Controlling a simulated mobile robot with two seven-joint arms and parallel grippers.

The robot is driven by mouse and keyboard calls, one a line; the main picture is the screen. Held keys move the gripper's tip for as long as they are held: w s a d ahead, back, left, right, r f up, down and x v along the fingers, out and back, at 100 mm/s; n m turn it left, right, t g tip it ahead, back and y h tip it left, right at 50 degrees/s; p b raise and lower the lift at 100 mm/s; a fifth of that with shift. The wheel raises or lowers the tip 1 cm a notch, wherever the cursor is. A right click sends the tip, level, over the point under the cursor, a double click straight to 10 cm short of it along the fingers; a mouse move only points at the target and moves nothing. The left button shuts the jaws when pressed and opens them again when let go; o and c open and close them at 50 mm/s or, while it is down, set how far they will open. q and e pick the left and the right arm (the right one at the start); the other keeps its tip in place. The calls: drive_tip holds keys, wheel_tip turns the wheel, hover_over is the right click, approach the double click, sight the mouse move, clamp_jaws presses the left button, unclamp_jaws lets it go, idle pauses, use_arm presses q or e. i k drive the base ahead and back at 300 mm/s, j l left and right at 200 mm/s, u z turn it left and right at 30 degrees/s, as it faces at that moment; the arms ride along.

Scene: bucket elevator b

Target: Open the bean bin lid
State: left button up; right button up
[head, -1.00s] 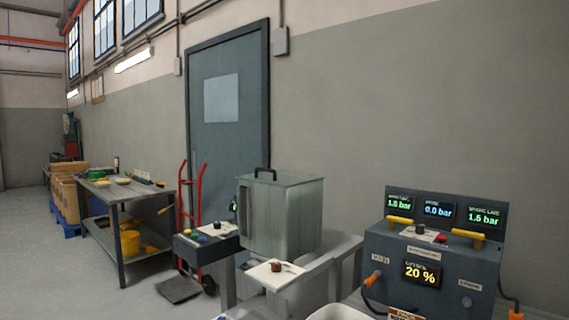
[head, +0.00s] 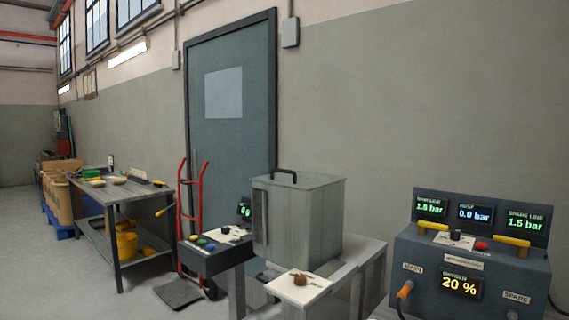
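The bean bin is most likely the square grey metal bin (head: 310,228) on a grey stand right of the centre. Its flat lid (head: 312,181) lies shut on top, with a dark arched handle (head: 284,172) at the left part of the lid. Another dark upright handle shows on the bin's left side. The bin's contents are hidden. Neither of my grippers is in view.
A control box with coloured buttons (head: 208,247) stands left of the bin. A white plate with a brown knob (head: 299,280) is in front of it. A gauge console (head: 472,262) stands to the right. A red hand truck (head: 190,215) and a workbench (head: 110,198) are farther left.

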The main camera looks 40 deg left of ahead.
sight(300, 180)
drive_tip(key=j+z, duration=0.2)
drive_tip(key=j, duration=0.55)
drive_tip(key=k+j+z, duration=0.2)
drive_tip(key=j, duration=1.35)
drive_tip(key=k+j+z, duration=0.1)
drive_tip(key=j, duration=0.65)
